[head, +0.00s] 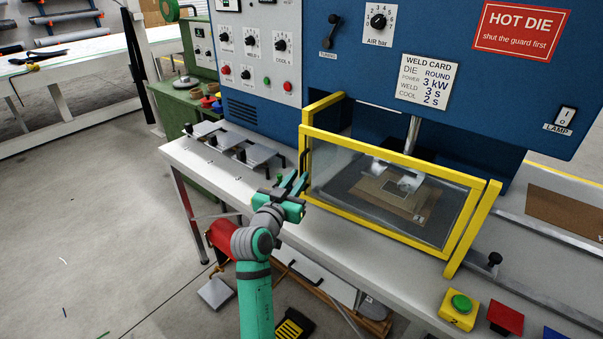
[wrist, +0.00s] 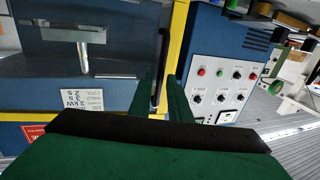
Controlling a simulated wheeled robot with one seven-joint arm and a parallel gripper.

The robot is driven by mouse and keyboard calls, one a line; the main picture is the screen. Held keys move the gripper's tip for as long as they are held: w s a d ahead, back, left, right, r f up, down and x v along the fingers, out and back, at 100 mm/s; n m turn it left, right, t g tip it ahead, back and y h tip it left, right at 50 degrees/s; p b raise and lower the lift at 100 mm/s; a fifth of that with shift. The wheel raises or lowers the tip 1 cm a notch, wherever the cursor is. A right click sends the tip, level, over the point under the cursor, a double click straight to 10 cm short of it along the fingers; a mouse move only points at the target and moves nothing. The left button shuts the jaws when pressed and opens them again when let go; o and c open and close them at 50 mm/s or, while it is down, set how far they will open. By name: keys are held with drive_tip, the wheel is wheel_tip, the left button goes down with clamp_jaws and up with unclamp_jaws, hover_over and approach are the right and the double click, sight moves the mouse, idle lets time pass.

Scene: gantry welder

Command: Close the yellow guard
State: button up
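The yellow guard (head: 392,152) is a yellow frame with a clear panel, standing in front of the die area of the blue welder. Its black handle (head: 303,150) is an upright bar at its left edge. The handle also shows in the wrist view (wrist: 164,58), beside a yellow post. I cannot tell how far the guard stands from its closed position. My gripper (head: 293,181) is just left of and below the handle, with its fingers apart. In the wrist view the fingers (wrist: 161,88) show a gap, with the handle in line with it; contact is unclear.
The grey bench (head: 295,231) has several small metal plates (head: 252,152) on its left part. A yellow box with a green button (head: 460,305) and a red block (head: 505,318) lie at the right front. The blue welder (head: 455,55) rises behind. Open floor lies left.

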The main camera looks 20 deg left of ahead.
sight(301, 173)
drive_tip(key=shift+w+d, duration=0.1)
drive_tip(key=shift+w, duration=1.6)
